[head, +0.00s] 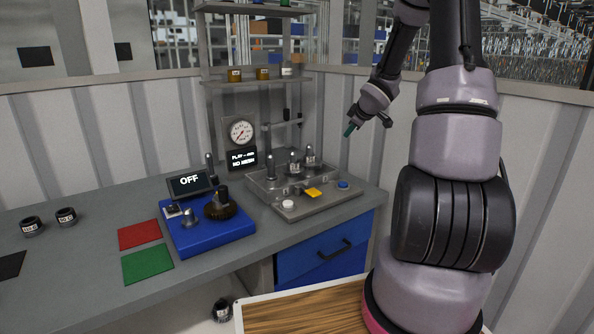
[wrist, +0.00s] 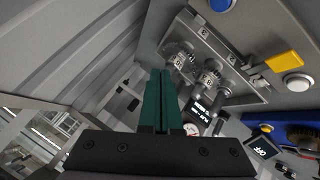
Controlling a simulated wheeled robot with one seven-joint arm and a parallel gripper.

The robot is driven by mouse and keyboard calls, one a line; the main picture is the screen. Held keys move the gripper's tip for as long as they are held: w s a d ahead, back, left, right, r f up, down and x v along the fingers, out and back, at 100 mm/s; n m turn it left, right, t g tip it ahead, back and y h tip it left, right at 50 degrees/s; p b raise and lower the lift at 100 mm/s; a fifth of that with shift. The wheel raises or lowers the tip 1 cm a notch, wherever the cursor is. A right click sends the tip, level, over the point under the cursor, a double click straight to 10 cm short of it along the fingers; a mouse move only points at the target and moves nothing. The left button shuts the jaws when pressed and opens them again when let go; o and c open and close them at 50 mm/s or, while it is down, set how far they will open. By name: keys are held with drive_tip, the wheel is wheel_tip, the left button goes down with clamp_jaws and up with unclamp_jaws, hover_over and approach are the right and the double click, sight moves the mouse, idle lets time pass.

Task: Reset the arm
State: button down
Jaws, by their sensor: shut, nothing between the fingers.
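My arm (head: 450,150) rises at the right of the head view and bends over, with the wrist hanging above the right end of the bench. My gripper (head: 349,130) points down and left in the air, apart from the bench. In the wrist view its green fingers (wrist: 163,75) lie together with nothing between them. The grey fixture plate (head: 312,208) with metal posts, a yellow piece and white and blue buttons is below the gripper. It also shows in the wrist view (wrist: 236,90).
A blue tray (head: 208,240) with dark and metal parts sits beside red (head: 139,235) and green (head: 147,264) mats. A screen (head: 189,182) reads OFF. A gauge (head: 241,132) and shelf (head: 255,80) stand behind. A wooden-topped surface (head: 305,307) lies in front.

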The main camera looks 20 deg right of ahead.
drive_tip(key=s+a+r+m+h, duration=0.1)
drive_tip(key=s+a+r+m, duration=0.1)
drive_tip(key=s+r, duration=0.25)
drive_tip(key=s+a+r+m+g+h, duration=0.1)
drive_tip(key=s+a+r+m, duration=0.1)
drive_tip(key=s+r+m, duration=0.3)
drive_tip(key=s+a+r+h, duration=0.1)
drive_tip(key=s+a+r, duration=0.1)
drive_tip(key=s+r, duration=0.3)
drive_tip(key=s+a+r+m+y, duration=0.2)
drive_tip(key=s+a, duration=0.4)
drive_tip(key=s, duration=0.4)
drive_tip(key=s+a+r+m+g+y, duration=0.1)
drive_tip(key=s+a+r+m+y, duration=0.2)
drive_tip(key=s+a, duration=0.3)
drive_tip(key=s+m, duration=0.1)
drive_tip(key=s, duration=0.4)
drive_tip(key=shift+a+r, duration=0.2)
drive_tip(key=shift+a, duration=0.15)
